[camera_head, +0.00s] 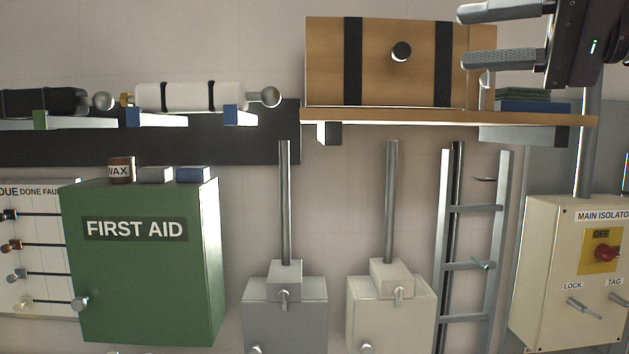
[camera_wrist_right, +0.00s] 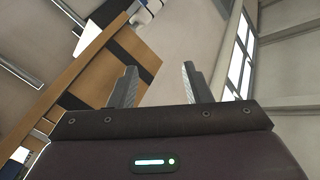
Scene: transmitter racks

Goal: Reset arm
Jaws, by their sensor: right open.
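My right gripper (camera_head: 503,37) comes in at the top right of the head view, in front of the right end of a wooden box (camera_head: 330,62) on a shelf. Its two fingers are apart with nothing between them. In the right wrist view the same gripper (camera_wrist_right: 157,85) points up with its fingers spread, and the wooden box (camera_wrist_right: 70,85) shows tilted behind and left of them. I cannot tell if the fingers touch anything, but a gap seems to separate them from the box. My left gripper is not in the head view.
The wooden shelf (camera_head: 430,115) runs below the box, with dark folded items (camera_head: 522,104) at its right end. A green first aid cabinet (camera_head: 150,275) hangs left. The main isolator box (camera_head: 545,270) is at right, near a ladder (camera_head: 446,235). Windows (camera_wrist_right: 240,50) show beyond the fingers.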

